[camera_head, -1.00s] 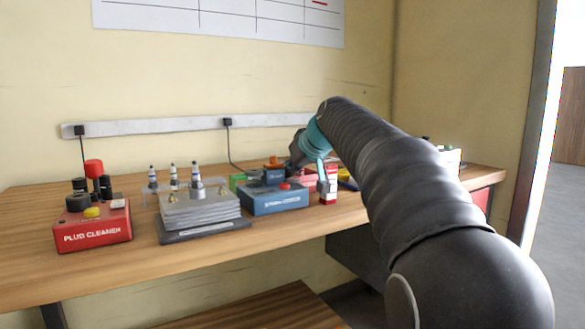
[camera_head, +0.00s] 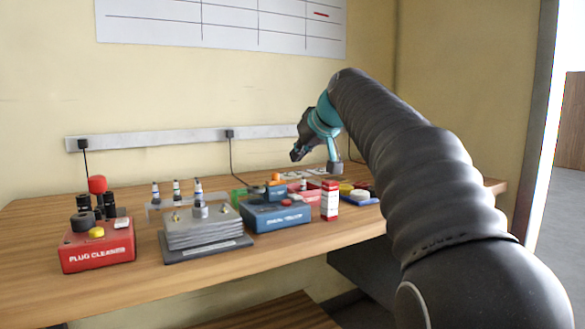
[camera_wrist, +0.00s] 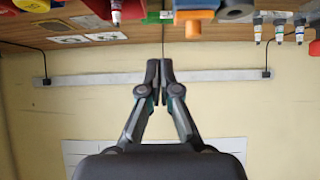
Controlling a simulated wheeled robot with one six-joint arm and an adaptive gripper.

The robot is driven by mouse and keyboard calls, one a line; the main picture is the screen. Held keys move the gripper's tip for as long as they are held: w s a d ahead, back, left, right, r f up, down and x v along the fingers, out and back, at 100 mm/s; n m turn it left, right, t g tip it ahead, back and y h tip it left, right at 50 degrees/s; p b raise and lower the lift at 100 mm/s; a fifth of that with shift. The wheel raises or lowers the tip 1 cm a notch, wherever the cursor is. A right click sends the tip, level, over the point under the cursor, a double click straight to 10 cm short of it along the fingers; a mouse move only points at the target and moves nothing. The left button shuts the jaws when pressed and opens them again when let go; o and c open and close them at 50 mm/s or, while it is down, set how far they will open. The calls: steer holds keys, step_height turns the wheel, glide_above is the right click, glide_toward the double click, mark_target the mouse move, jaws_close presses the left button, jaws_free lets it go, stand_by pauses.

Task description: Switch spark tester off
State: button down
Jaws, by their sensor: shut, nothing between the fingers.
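The spark tester, a blue box (camera_head: 280,217) with a white label on its front, sits on the wooden bench just right of the stacked metal plates. A smaller blue block with an orange piece (camera_head: 276,180) shows above its back. Its switch is too small to read. My gripper (camera_head: 296,156) is above and behind the tester in the head view, touching nothing. In the wrist view my gripper (camera_wrist: 159,75) has its fingers together and empty in front of the wall. There the orange piece (camera_wrist: 193,24) shows at the top edge, beyond the fingertips.
A red plug cleaner (camera_head: 97,247) stands at the left, then stacked metal plates (camera_head: 203,228) with spark plugs behind. A red and white box (camera_head: 329,202) stands right of the tester. A power strip (camera_head: 180,137) with hanging cords runs along the wall. The bench front is clear.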

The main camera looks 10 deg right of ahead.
steer(key=shift+s+d+r, duration=0.25)
steer(key=shift+s+r, duration=0.4)
steer(key=shift+r, duration=0.25)
steer(key=shift+s+d+r, duration=0.2)
steer(key=shift+s+r, duration=0.45)
steer(key=shift+r, duration=0.25)
steer(key=s+a+f+m+g+h, duration=0.1)
steer(key=s+f+m+g+h, duration=0.2)
steer(key=s+f, duration=3.2)
steer(key=shift+s+a+f+m+g, duration=0.2)
steer(key=shift+f+m+g, duration=0.1)
steer(key=shift+g, duration=0.4)
